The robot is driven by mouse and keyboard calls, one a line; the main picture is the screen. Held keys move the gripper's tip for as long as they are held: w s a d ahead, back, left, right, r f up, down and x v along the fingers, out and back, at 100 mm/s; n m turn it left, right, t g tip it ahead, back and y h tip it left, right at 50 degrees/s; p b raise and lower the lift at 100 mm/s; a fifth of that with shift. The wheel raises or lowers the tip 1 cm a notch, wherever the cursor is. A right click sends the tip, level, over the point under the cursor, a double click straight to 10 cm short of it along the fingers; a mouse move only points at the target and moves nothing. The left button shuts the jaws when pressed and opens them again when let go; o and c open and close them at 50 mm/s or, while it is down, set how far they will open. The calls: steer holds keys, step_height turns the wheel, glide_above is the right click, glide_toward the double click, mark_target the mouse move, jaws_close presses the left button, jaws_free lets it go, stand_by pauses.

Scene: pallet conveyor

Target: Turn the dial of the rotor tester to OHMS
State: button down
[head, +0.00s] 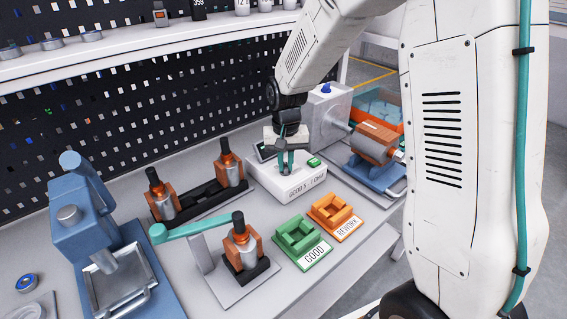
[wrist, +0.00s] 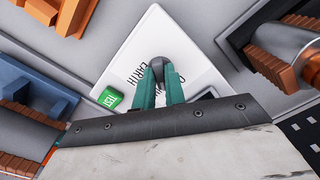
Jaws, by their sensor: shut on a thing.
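The rotor tester is a white box (head: 262,178) on the bench at centre, with "GOOD 5.." print on its front face and a green button (head: 314,162) on top. In the wrist view the white tester top (wrist: 137,50) shows the word "EARTH" and a green TEST button (wrist: 110,98). My gripper (head: 286,168) points down over the tester. Its teal fingers (wrist: 158,80) are shut on the dark round dial (wrist: 157,62). The fingers and dial cover part of the lettering, so I cannot tell which mark the dial points to.
A green GOOD tray (head: 318,254) and an orange REWORK tray (head: 350,229) lie in front of the tester. Orange-and-metal rotors in a black rack (head: 198,203) stand to its left. A blue press (head: 75,240) is at far left. A grey motor unit (head: 330,110) stands behind.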

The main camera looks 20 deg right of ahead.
mark_target(286, 166)
steer(key=shift+m, duration=0.8)
steer(key=c, duration=1.5)
jaws_free()
steer(key=shift+d, duration=0.1)
steer(key=shift+o, duration=0.2)
steer(key=shift+r, duration=0.1)
step_height(286, 166, up, 8)
steer(key=shift+f, duration=0.15)
